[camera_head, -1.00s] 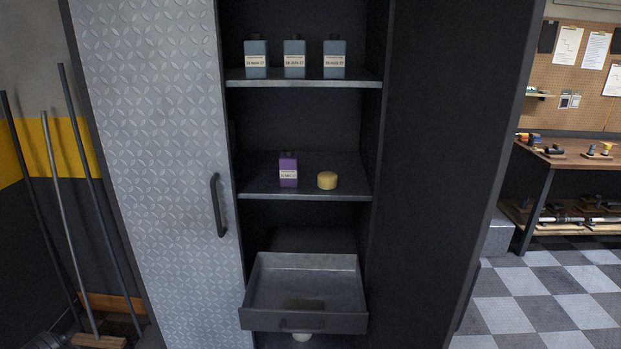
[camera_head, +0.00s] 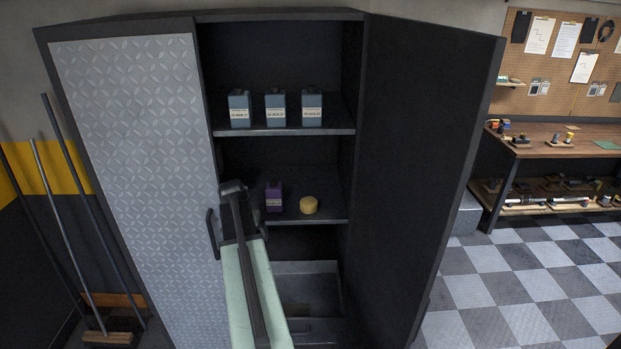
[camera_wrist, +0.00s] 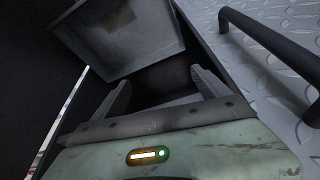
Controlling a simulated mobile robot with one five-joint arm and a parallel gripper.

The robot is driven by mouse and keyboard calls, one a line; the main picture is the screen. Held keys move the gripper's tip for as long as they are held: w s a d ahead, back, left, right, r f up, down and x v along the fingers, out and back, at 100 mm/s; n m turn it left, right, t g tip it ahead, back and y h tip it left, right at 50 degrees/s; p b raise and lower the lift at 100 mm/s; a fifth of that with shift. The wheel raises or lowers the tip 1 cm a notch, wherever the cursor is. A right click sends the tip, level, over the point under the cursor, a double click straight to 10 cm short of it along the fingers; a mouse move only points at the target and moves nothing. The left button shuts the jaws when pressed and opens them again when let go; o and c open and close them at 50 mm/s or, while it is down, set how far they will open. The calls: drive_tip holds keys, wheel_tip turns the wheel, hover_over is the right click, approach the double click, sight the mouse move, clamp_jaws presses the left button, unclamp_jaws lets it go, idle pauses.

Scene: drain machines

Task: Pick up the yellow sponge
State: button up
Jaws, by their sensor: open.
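The yellow sponge (camera_head: 309,205) appears as a small, round, pale-yellow piece on the middle shelf (camera_head: 333,218) of the open cabinet, right of a purple bottle. My gripper (camera_head: 233,187) is in front of the cabinet's left side, left of the purple bottle and apart from the sponge. In the wrist view my gripper (camera_wrist: 160,90) shows its two fingers spread apart with nothing between them. The sponge is not visible in the wrist view.
The purple bottle (camera_head: 274,197) stands close to the sponge. Several blue-grey bottles (camera_head: 275,108) stand on the upper shelf. A pulled-out drawer (camera_wrist: 150,55) lies below. The left door's handle (camera_head: 212,234) is beside my arm; the open right door (camera_head: 415,170) bounds the other side.

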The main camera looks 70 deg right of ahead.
sight(307, 201)
drive_tip(key=s+d+r+m+p, duration=0.1)
drive_tip(key=s+d+r+p, duration=0.1)
drive_tip(key=s+d+r, duration=0.1)
drive_tip(key=s+d+r+m+g+h+p, duration=0.1)
drive_tip(key=s+d+r+m, duration=0.1)
drive_tip(key=s+d, duration=0.4)
drive_tip(key=s+d+r+m+p, duration=0.1)
drive_tip(key=s+d+r+p, duration=0.1)
drive_tip(key=s+d+r, duration=0.2)
drive_tip(key=shift+s+d+r+g+h+p, duration=0.1)
drive_tip(key=shift+s+d+g+h+p, duration=0.1)
drive_tip(key=shift+d, duration=0.6)
drive_tip(key=shift+s+d+r+g+h+p, duration=0.1)
drive_tip(key=shift+s+d+h, duration=0.1)
drive_tip(key=shift+d, duration=0.6)
drive_tip(key=shift+w+d, duration=0.2)
drive_tip(key=shift+w, duration=0.15)
drive_tip(key=shift+b+x, duration=1.1)
drive_tip(key=shift+x, duration=0.05)
drive_tip(key=shift+s+d+f, duration=0.1)
drive_tip(key=shift+d+f, duration=0.05)
drive_tip(key=b+x, duration=0.5)
drive_tip(key=shift+d+f, duration=0.1)
drive_tip(key=shift+f, duration=0.05)
drive_tip(key=shift+r, duration=0.25)
drive_tip(key=c, duration=1.4)
